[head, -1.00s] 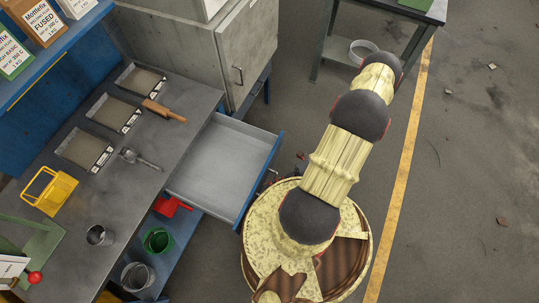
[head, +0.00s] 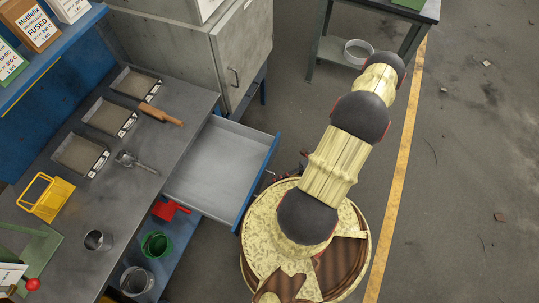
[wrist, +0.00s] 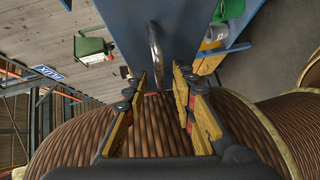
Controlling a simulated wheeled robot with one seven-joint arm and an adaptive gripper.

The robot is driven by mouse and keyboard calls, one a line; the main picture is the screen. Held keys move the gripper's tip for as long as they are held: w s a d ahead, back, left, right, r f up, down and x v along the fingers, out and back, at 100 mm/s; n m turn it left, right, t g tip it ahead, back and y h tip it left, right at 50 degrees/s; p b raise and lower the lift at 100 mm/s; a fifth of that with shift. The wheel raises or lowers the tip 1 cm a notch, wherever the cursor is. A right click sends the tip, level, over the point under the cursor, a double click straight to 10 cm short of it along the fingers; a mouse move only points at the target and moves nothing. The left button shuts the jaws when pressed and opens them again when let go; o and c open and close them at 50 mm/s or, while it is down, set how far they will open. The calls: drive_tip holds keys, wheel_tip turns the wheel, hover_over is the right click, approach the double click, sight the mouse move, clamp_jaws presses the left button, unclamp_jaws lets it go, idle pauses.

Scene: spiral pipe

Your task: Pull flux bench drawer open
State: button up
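The flux bench drawer (head: 225,170) stands well out from the grey bench top (head: 125,195) in the head view, with its empty grey tray showing. Its blue front (wrist: 180,30) fills the upper middle of the wrist view. A curved metal handle (wrist: 156,50) stands out from that front. My gripper (wrist: 158,88) is open, with its fingers apart on either side of the handle's line. The handle lies just beyond or between the fingertips; I see no finger closed on it. In the head view my gripper is mostly hidden beside the drawer's front.
A grey cabinet (head: 232,62) stands behind the drawer. Below it, a red scoop (head: 168,209) and a green container (head: 156,245) sit on a blue lower shelf. A table (head: 330,50) stands at the back. The floor to the right is mostly clear.

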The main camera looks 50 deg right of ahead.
drive_tip(key=v, duration=0.9)
idle(0.3)
